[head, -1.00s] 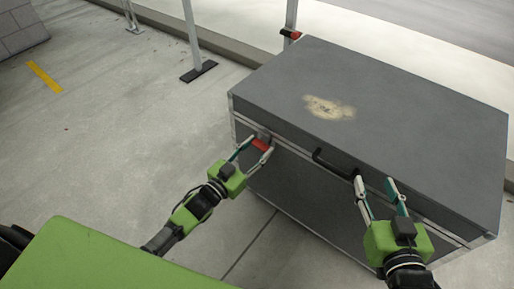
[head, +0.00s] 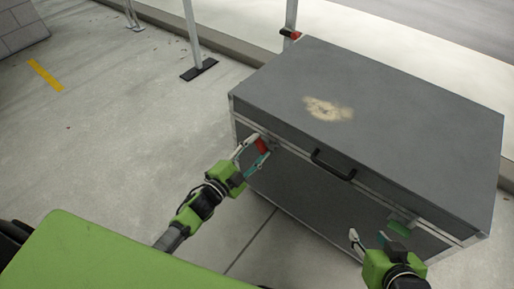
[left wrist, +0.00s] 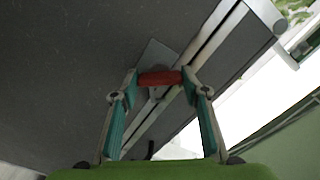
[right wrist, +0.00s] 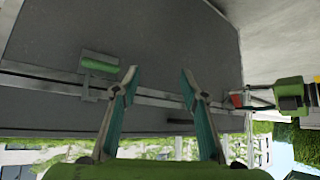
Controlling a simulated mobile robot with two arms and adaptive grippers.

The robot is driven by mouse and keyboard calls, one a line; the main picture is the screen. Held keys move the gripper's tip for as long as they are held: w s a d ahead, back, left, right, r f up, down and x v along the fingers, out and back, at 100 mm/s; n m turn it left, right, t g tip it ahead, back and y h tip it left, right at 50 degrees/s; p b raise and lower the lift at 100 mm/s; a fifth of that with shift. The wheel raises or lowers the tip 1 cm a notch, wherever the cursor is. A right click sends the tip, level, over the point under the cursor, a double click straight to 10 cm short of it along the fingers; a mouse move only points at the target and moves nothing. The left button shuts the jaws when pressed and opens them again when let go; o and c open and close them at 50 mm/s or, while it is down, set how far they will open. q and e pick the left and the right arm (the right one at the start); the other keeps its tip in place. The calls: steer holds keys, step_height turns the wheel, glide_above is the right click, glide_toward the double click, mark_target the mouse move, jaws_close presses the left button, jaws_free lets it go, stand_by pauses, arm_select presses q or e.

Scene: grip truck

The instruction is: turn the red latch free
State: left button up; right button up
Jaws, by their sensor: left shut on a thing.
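The red latch (head: 262,146) is on the front of the large grey case (head: 390,105), near its left corner and just below the lid seam. My left gripper (head: 256,150) is shut on it. In the left wrist view the red latch (left wrist: 160,78) spans between the two fingertips (left wrist: 161,86), in front of a small metal plate on the case. My right gripper (head: 368,237) is open and empty, in front of the case and left of a green latch (head: 399,228). The right wrist view shows its fingers (right wrist: 159,72) apart with nothing between them.
A black handle (head: 333,165) is on the case front between the two latches. A metal post (head: 195,35) on a dark foot stands behind left. A railing post (head: 291,18) with a red and black piece is behind the case.

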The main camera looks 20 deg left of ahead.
arm_select(q)
steer(key=shift+f+m+b, duration=0.1)
steer(key=shift+m+b, duration=0.4)
steer(key=shift+m, duration=3.2)
arm_select(e)
steer(key=shift+w+a+r+t+y, duration=0.1)
steer(key=shift+w+a+r+t, duration=0.15)
steer(key=shift+w+r+t, duration=0.3)
steer(key=shift+w+a+r+t+y, duration=0.1)
steer(key=shift+w+a+r+t, duration=0.25)
steer(key=shift+w+r, duration=0.4)
steer(key=shift+w+a+r+t+y, duration=0.1)
steer(key=shift+w+a+r+t, duration=0.05)
steer(key=shift+w+r+t, duration=0.45)
steer(key=shift+w+f, duration=0.1)
arm_select(q)
steer(key=o, duration=1.1)
steer(key=shift+s, duration=0.15)
steer(key=v, duration=1.1)
steer(key=shift+s+a, duration=0.15)
steer(key=shift+s, duration=0.25)
